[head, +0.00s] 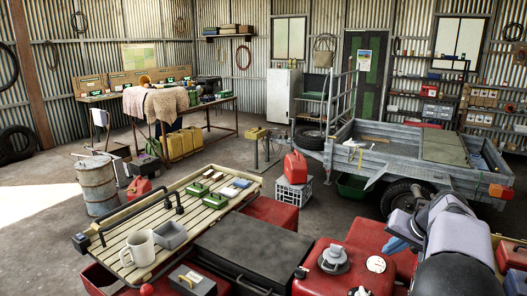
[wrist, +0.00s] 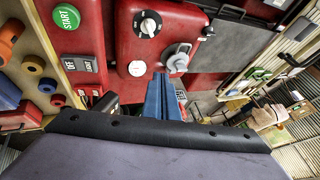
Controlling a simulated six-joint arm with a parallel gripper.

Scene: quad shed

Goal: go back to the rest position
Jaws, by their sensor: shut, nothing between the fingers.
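My gripper (head: 399,240) is at the lower right of the head view, its blue fingers pointing left over the red bodywork (head: 368,236). In the wrist view the blue fingers (wrist: 165,98) lie together, with nothing visible between them. They show below a grey round fitting (wrist: 178,58) and a white cap (wrist: 137,68) on the red surface. The fingers look apart from these, though the exact gap is hard to judge. The grey fitting also shows in the head view (head: 333,259). My padded arm hides part of the bodywork behind it.
A slatted rack (head: 213,216) holds a white mug (head: 139,248), a grey tray (head: 171,234) and green items. A dark lid (head: 250,248) lies between rack and gripper. A trailer (head: 399,160) stands behind my arm. A panel with a green START button (wrist: 66,17) is nearby.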

